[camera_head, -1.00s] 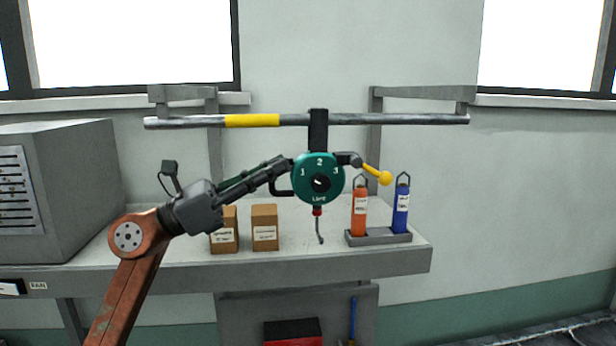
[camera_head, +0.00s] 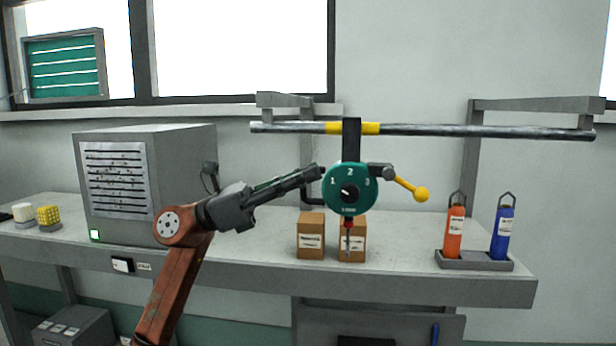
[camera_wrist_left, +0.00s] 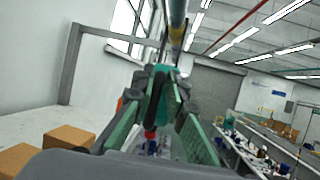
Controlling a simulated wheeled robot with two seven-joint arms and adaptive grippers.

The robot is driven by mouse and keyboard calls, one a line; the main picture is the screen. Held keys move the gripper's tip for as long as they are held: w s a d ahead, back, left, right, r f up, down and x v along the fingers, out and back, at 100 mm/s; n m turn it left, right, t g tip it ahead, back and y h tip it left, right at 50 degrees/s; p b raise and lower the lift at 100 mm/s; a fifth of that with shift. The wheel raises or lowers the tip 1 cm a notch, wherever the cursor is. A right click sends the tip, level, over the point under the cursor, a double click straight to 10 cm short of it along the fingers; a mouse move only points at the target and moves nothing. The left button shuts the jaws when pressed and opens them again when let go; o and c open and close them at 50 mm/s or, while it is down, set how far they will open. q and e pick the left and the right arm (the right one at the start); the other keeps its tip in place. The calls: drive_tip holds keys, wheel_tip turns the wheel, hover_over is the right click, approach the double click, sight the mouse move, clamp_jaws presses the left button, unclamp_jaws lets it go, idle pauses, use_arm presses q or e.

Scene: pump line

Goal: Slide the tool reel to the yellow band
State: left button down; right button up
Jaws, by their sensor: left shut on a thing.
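The tool reel (camera_head: 349,189) is a round teal drum numbered 1, 2 and 3. It hangs by a black hanger (camera_head: 351,140) from a grey rail (camera_head: 460,131). The hanger crosses the yellow band (camera_head: 369,128), with yellow showing on both sides of it. The left wrist view shows my fingers (camera_wrist_left: 160,95) against the teal reel. My right gripper is not in view.
Two cardboard boxes (camera_head: 311,236) stand on the bench (camera_head: 400,270) below the reel. An orange bottle (camera_head: 454,232) and a blue bottle (camera_head: 502,234) stand in a tray at right. A grey cabinet (camera_head: 195,180) stands left behind my arm.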

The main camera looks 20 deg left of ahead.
use_arm(q)
drive_tip(key=c, duration=2.3)
unclamp_jaws()
drive_tip(key=shift+w+a+r, duration=0.15)
drive_tip(key=shift+a+r, duration=0.1)
drive_tip(key=shift+o, duration=1.3)
drive_tip(key=shift+w+f, duration=0.1)
drive_tip(key=shift+f, duration=0.1)
drive_tip(key=shift+d, duration=0.1)
drive_tip(key=v, duration=1.2)
drive_tip(key=shift+f, duration=0.1)
